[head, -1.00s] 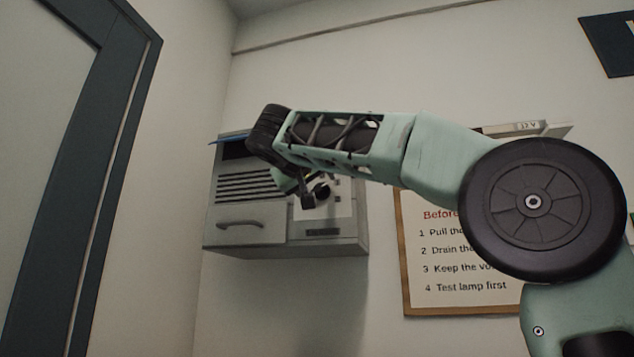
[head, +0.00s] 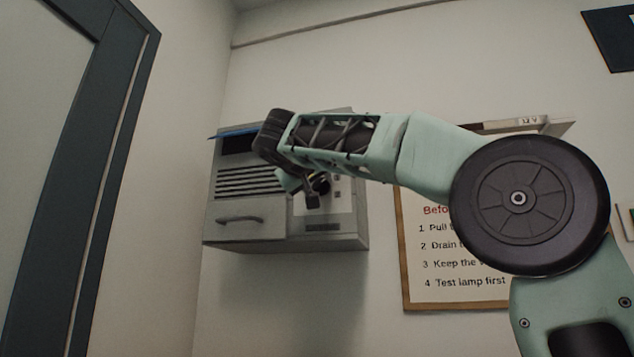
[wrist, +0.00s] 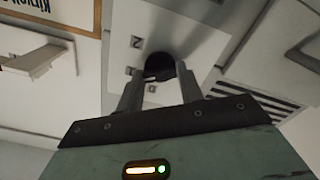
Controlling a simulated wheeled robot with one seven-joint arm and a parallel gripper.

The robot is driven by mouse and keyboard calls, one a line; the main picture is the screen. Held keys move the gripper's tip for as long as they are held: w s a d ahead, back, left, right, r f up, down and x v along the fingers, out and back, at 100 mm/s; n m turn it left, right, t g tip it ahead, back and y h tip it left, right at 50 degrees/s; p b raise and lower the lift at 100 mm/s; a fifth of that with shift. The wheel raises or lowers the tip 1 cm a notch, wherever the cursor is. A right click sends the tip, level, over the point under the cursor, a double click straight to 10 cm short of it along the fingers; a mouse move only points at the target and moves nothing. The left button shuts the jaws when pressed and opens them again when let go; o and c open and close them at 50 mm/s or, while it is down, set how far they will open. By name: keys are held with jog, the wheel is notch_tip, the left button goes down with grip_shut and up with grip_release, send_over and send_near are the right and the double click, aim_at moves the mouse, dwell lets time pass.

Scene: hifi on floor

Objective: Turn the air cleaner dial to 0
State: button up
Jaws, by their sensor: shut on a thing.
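The air cleaner (head: 250,228) is a grey wall box with a slotted vent and a handle on its left part and a pale control panel on its right. Its dial (wrist: 158,62) is a round black knob on that panel, seen in the wrist view. Small printed marks sit around the dial; one near the fingers looks like a 0 (wrist: 152,89). My gripper (wrist: 161,73) is shut on the dial, one finger on each side. In the head view my gripper (head: 317,190) is in front of the panel and hides the dial. I cannot tell which mark the dial points to.
A framed notice (head: 450,283) hangs right of the air cleaner, partly behind my arm. A shelf (head: 553,127) is above it. A dark-framed door (head: 120,120) stands at the left. The wall below the air cleaner is clear.

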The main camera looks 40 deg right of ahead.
jog(key=shift+n, duration=0.3)
jog(key=n, duration=0.5)
jog(key=shift+n+p, duration=0.35)
jog(key=shift+n, duration=0.05)
jog(key=n+p, duration=0.1)
jog(key=n, duration=0.4)
jog(key=shift+n, duration=0.3)
jog(key=o, duration=1)
jog(key=b+v, duration=0.1)
jog(key=v, duration=1.6)
jog(key=shift+a+b, duration=0.2)
jog(key=shift+b, duration=0.2)
